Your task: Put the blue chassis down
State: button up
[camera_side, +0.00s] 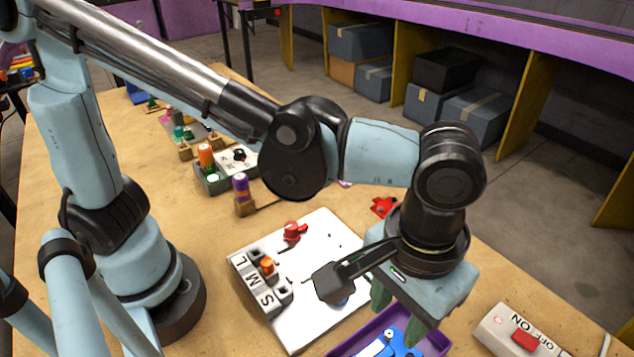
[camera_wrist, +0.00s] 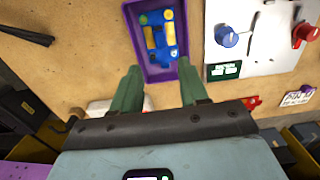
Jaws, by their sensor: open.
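The blue chassis (camera_side: 388,347) lies in a purple tray (camera_side: 438,346) at the bottom edge of the side view, partly cut off. In the wrist view the blue chassis (camera_wrist: 168,52), with yellow parts on it, lies inside the purple tray (camera_wrist: 158,76). My gripper (camera_side: 397,308) is open, with its green fingers apart and nothing between them. It is above the tray. In the wrist view my gripper (camera_wrist: 160,70) has its fingers on either side of the tray's near end, apart from the chassis.
A white board (camera_side: 325,240) with S, M, L blocks and a red knob (camera_side: 292,231) lies beside the tray. A blue knob (camera_wrist: 228,36) shows in the wrist view. A switch box (camera_side: 510,332) sits right of the tray. A red piece (camera_side: 383,207) lies behind my wrist.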

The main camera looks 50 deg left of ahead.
jog(key=w+a+r+t, duration=0.1)
jog(key=w+a+t, duration=0.2)
jog(key=a, duration=1.1)
jog(key=w+a+t, duration=0.3)
jog(key=a+t, duration=0.1)
jog(key=a, duration=1)
jog(key=shift+r, duration=0.35)
